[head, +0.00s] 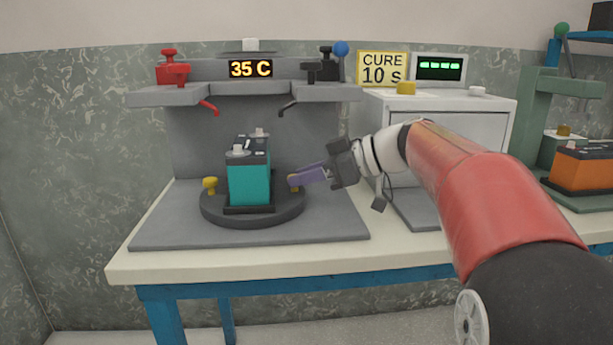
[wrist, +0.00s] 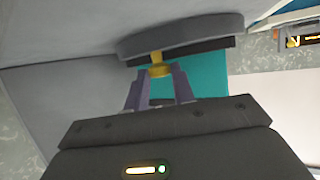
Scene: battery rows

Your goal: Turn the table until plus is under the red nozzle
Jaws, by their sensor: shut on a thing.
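A teal battery (head: 249,184) with a dark top and two pale terminals stands upright on the round dark turntable (head: 215,211). Its plus and minus marks are too small to read. The red nozzle (head: 208,107) hangs at the left of the shelf; a dark nozzle (head: 288,108) hangs at the right. One yellow knob (head: 210,184) stands on the turntable's left rim. My gripper (head: 296,181) is shut on the other yellow knob (wrist: 158,70) at the right rim. The wrist view shows the fingers on both sides of this knob, with the battery (wrist: 205,77) behind.
A grey mat (head: 160,228) lies under the turntable on the pale table (head: 135,260). The shelf (head: 150,96) with a "35 C" display overhangs the battery. A white cure box (head: 440,112) stands right, and an orange battery (head: 580,170) sits farther right.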

